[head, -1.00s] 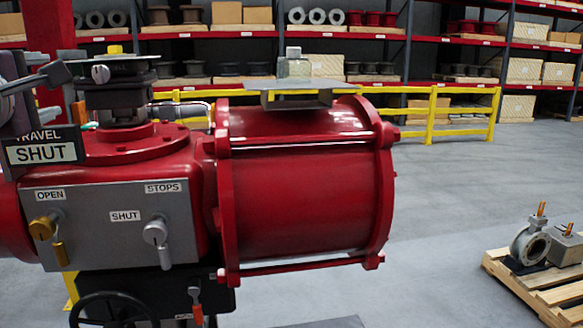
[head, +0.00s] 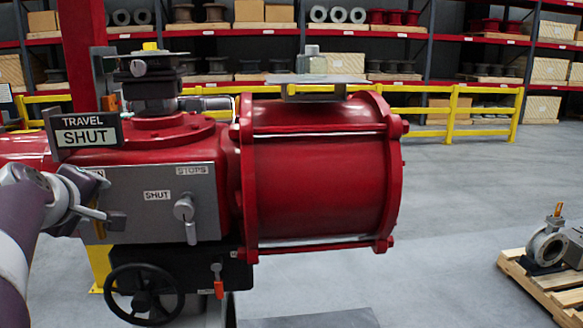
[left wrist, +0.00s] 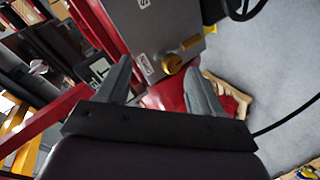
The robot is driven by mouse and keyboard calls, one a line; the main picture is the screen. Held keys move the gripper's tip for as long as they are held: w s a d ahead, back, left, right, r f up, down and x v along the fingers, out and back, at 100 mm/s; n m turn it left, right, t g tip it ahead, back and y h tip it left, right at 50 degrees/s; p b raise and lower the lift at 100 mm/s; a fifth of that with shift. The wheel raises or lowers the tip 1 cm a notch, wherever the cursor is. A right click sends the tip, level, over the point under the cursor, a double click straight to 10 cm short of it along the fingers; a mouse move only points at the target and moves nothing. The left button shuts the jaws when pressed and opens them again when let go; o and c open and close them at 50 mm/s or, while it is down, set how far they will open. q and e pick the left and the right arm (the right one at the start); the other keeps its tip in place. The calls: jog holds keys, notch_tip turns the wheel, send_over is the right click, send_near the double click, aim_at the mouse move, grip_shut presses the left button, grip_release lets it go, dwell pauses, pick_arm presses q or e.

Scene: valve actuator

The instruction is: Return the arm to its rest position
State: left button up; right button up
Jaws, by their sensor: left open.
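My left arm comes in from the lower left of the head view. Its gripper (head: 110,203) is in front of the left part of the grey panel (head: 160,173) on the red valve actuator (head: 318,185). The gripper hides most of the OPEN end of that panel. In the left wrist view the two fingers (left wrist: 157,70) stand wide apart with nothing held between them. My right gripper is in neither view.
A TRAVEL SHUT sign (head: 88,134) stands above the gripper. A black handwheel (head: 145,296) is below it. A grey STOPS lever (head: 185,212) hangs right of it. A grey plate (head: 318,78) with a small bottle tops the cylinder. A pallet (head: 545,285) stands at right on open floor.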

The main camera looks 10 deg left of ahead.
pick_arm(q)
jog(key=d+f+m+g+h, duration=0.2)
jog(key=d+f+m, duration=0.25)
jog(key=f, duration=0.65)
jog(key=d+f+m+g+h, duration=0.1)
jog(key=d+f+m+g, duration=0.3)
jog(key=f, duration=0.7)
jog(key=s+d+f+m+g+h, duration=0.1)
jog(key=s+d+f+m+g, duration=0.1)
jog(key=s+d+f+m, duration=0.2)
jog(key=s+d+f+m+g+h, duration=0.1)
jog(key=s+d+f+m+g, duration=0.1)
jog(key=s+d+f, duration=0.5)
jog(key=d+f+m, duration=0.1)
jog(key=d+f, duration=0.2)
jog(key=d, duration=0.2)
jog(key=shift+s+d+f+m, duration=0.35)
